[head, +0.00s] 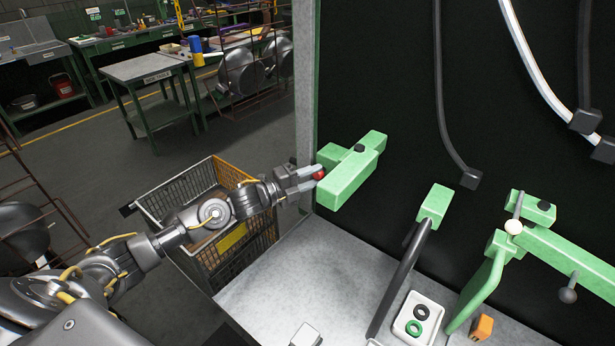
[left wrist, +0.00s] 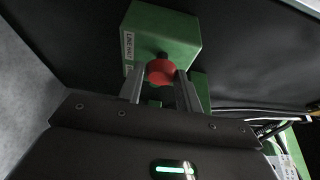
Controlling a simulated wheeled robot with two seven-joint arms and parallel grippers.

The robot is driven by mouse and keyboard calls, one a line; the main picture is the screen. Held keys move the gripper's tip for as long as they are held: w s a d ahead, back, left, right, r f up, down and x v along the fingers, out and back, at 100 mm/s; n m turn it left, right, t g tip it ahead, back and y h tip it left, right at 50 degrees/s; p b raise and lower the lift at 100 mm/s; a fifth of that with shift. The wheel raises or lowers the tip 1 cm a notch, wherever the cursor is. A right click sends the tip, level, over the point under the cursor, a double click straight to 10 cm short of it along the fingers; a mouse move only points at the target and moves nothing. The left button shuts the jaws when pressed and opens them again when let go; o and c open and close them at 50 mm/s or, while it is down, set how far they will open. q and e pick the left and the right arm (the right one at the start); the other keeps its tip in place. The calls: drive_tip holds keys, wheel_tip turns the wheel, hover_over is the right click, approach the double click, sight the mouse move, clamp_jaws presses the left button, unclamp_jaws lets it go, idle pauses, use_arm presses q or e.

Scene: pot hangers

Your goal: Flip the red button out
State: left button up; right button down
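The red button (head: 319,174) is a small round knob on the left side of a green box (head: 348,178) fixed to the black panel. In the left wrist view the red button (left wrist: 160,71) sits in front of the green box (left wrist: 165,32), which bears a white label. My left gripper (head: 312,177) reaches the button from the left. In the left wrist view the fingers of my left gripper (left wrist: 160,88) stand on both sides of the button, close against it; a firm contact is hard to confirm. My right gripper is not in view.
A wire cart (head: 215,215) stands below my left arm. Green levers (head: 436,205) and a panel with a black and a green button (head: 415,318) are at the right. Cables (head: 441,90) hang on the black panel. A grey worktable (head: 147,68) stands behind.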

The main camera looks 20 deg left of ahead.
use_arm(q)
drive_tip(key=o, duration=0.3)
drive_tip(key=shift+s, duration=0.1)
drive_tip(key=shift+o, duration=0.2)
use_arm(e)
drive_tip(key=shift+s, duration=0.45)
use_arm(q)
drive_tip(key=shift+s+a+f, duration=0.2)
drive_tip(key=shift+a, duration=0.05)
drive_tip(key=b+v, duration=0.4)
drive_tip(key=v, duration=0.6)
drive_tip(key=shift+r, duration=0.25)
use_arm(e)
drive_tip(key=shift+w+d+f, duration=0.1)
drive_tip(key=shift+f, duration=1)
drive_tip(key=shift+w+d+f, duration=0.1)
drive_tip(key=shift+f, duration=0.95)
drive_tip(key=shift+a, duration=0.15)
